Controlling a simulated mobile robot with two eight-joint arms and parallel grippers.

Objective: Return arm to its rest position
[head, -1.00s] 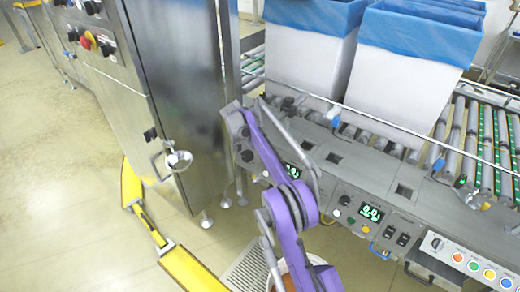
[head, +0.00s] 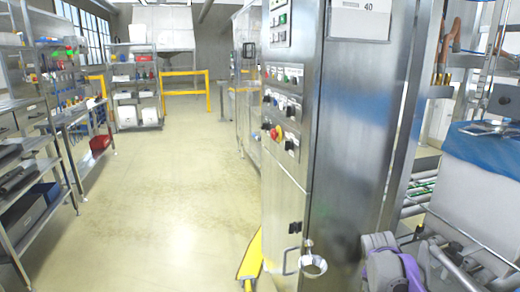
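Part of one of my arms, purple and grey (head: 402,268), shows at the bottom right edge of the head view, in front of the conveyor side. I cannot tell which arm it is. No gripper fingers can be made out on it, so I cannot see whether it holds anything. The other arm is not in view. A white box with a blue liner (head: 480,145) stands at the right edge, partly cut off.
A tall steel cabinet (head: 345,150) with a round handle (head: 312,262) stands left of the arm. A yellow floor guard (head: 250,262) lies at its foot. Shelves (head: 35,150) line the left side. The floor (head: 180,200) between is clear.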

